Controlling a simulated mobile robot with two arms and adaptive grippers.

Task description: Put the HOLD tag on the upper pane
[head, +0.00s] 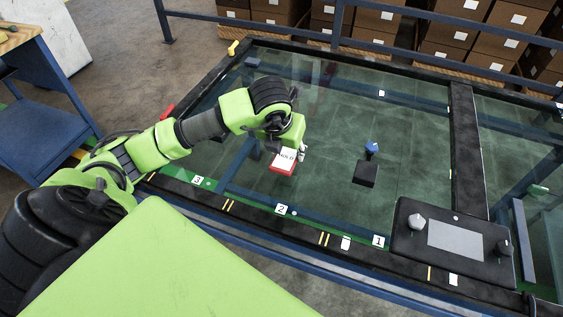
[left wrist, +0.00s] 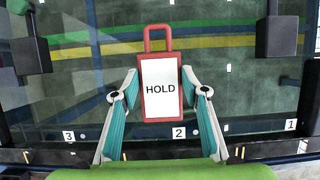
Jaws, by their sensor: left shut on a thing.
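The HOLD tag (head: 283,161) is a white card in a red frame with a red loop handle. My left gripper (head: 287,148) is shut on it, over the near left part of the large glass pane (head: 325,110). In the left wrist view the tag (left wrist: 160,105) sits between the two fingers (left wrist: 159,78), its lettering upright and its loop pointing up the picture. I cannot tell whether the tag touches the glass. Which glass layer is the upper pane is hard to make out. My right gripper is not in view.
A black block with a blue knob (head: 366,172) stands right of the tag. A black control box (head: 450,245) sits at the near right. Blue rails (head: 345,50) and cartons stand behind. Glass around the tag looks clear.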

